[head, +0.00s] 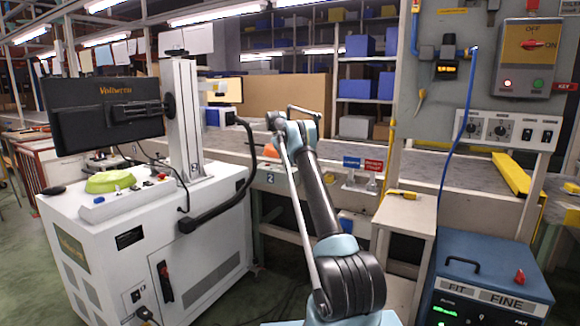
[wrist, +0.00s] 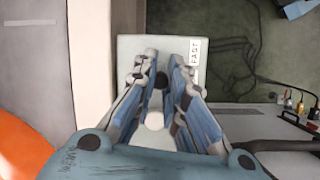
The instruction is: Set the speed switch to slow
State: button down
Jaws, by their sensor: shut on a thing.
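In the wrist view, a pale switch box (wrist: 158,44) with a "FAST" label (wrist: 194,60) at its right edge lies under my gripper (wrist: 161,78). The two blue-grey fingers stand over the box with a narrow gap between them. In that gap I see a whitish rounded piece, which looks like the speed switch's lever (wrist: 155,121), and a dark round spot on the box. The fingers are shut on the lever and hide its sides. No "SLOW" marking is visible. In the head view, my arm reaches to the conveyor side and the fingertips cannot be made out.
An orange rounded object (wrist: 22,146) is at the lower left of the wrist view. In the head view, a white cabinet (head: 120,240) with a monitor (head: 103,106) stands left. A small side table (head: 405,212) and a blue machine (head: 488,268) stand right.

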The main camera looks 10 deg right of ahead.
jog(key=shift+w+a+f+g+h, duration=0.15)
jog(key=shift+a+g+h, duration=0.1)
jog(key=shift+g+h, duration=0.15)
dwell(0.4)
jog(key=c, duration=1.6)
grip_release()
jog(key=shift+o, duration=0.2)
